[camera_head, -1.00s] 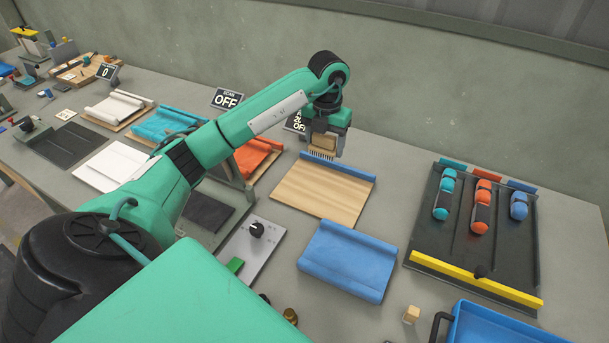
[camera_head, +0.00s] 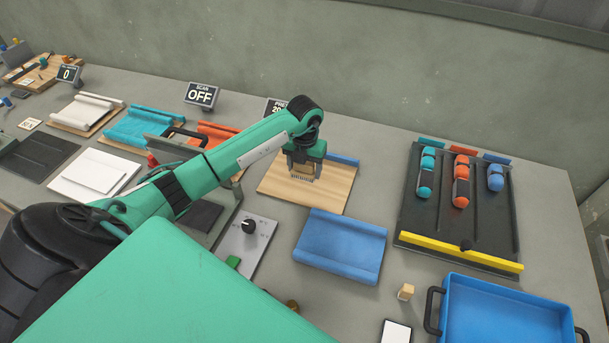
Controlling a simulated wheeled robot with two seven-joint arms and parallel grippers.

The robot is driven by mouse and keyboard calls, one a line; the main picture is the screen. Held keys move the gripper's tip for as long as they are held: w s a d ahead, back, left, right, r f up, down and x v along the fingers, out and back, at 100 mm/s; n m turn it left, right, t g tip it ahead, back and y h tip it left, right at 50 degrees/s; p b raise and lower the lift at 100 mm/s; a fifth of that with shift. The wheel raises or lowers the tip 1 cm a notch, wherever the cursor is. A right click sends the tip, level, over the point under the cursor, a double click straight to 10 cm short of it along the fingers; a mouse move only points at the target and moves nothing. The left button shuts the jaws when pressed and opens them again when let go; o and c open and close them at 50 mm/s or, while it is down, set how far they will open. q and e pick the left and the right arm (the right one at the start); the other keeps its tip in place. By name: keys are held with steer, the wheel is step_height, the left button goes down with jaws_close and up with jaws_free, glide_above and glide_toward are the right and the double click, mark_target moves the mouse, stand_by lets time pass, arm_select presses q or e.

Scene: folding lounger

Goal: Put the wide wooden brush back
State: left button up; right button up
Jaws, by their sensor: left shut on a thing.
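The wide wooden brush (camera_head: 304,171) is a pale wooden block with a row of bristles pointing down. My left gripper (camera_head: 305,161) is shut on it from above. The brush hangs over the back half of a wooden board (camera_head: 330,199) that has a blue strip (camera_head: 343,159) along its far edge. I cannot tell whether the bristles touch the board. My left arm comes in from the left and hides part of the bench behind it. My right gripper is not in view.
A blue padded piece (camera_head: 341,247) lies in front of the board. A panel with a black knob (camera_head: 249,227) is to its left. A dark rack with a yellow bar (camera_head: 459,251) stands at right, a blue tray (camera_head: 509,309) at front right. A small wooden block (camera_head: 406,291) is between.

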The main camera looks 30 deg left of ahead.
mark_target(305, 186)
arm_select(q)
steer(key=shift+f, duration=0.65)
step_height(305, 186, down, 4)
steer(key=shift+p, duration=0.6)
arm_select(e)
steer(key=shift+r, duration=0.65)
arm_select(q)
steer(key=shift+f, duration=0.25)
steer(key=o, duration=1)
steer(key=shift+c, duration=0.2)
steer(key=shift+r, duration=0.1)
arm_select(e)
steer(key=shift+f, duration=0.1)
